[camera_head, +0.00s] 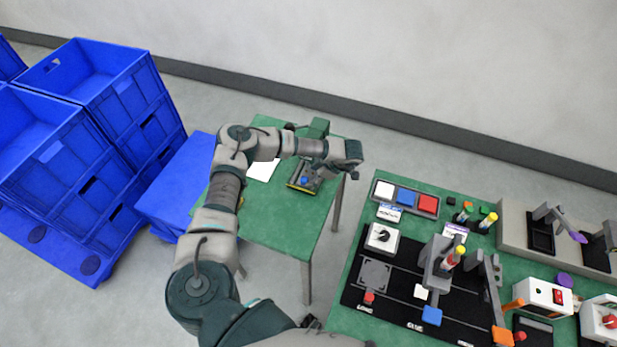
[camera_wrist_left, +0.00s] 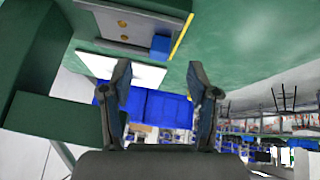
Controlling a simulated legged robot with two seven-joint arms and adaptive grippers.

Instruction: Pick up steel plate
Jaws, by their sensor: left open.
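A flat grey metal-looking piece (camera_head: 305,178) with a yellow edge and a blue block on it lies on the small green table (camera_head: 290,225). I cannot tell surely whether it is the steel plate. In the left wrist view a similar grey piece (camera_wrist_left: 130,28) with brass-coloured dots shows at the top, beyond the fingertips. My left gripper (camera_head: 350,160) reaches over the table's right edge, to the right of the piece and apart from it. Its fingers (camera_wrist_left: 160,82) are spread with nothing between them. My right gripper is not in view.
A white sheet (camera_head: 262,169) lies left of the grey piece. Blue crates (camera_head: 105,80) stand at the left. A floor gap separates the tables.

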